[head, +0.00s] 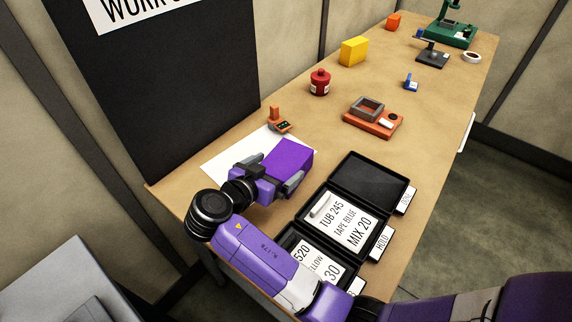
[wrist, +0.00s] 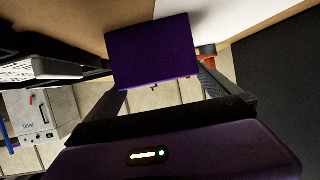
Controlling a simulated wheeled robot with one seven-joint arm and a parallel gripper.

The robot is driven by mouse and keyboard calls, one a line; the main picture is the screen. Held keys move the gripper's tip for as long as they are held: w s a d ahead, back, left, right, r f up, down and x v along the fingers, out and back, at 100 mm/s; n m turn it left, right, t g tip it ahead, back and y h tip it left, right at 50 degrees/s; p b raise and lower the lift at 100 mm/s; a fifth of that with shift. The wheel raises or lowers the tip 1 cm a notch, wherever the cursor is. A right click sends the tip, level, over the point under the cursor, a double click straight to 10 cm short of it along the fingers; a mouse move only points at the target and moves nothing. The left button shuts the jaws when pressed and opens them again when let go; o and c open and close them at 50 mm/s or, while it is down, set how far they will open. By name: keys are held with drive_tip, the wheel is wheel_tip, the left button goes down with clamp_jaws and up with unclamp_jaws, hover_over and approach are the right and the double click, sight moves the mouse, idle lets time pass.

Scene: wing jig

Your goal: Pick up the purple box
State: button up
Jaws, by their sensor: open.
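In the wrist view the purple box (wrist: 152,48) fills the space ahead of the open gripper (wrist: 162,88), roughly centred between the fingers. I cannot tell whether either finger touches it. My gripper hides the box's near lower part in the head view.
Black open cases (head: 368,183) with labelled cards lie close to the right of my gripper. A red pot (head: 319,82), an orange tray (head: 373,122) and a yellow block (head: 353,51) stand farther off.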

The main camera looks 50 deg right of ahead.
sight(286, 162)
drive_tip(key=shift+p+x, duration=0.8)
drive_tip(key=shift+x, duration=1.85)
drive_tip(key=shift+f, duration=0.1)
drive_tip(key=c, duration=1.6)
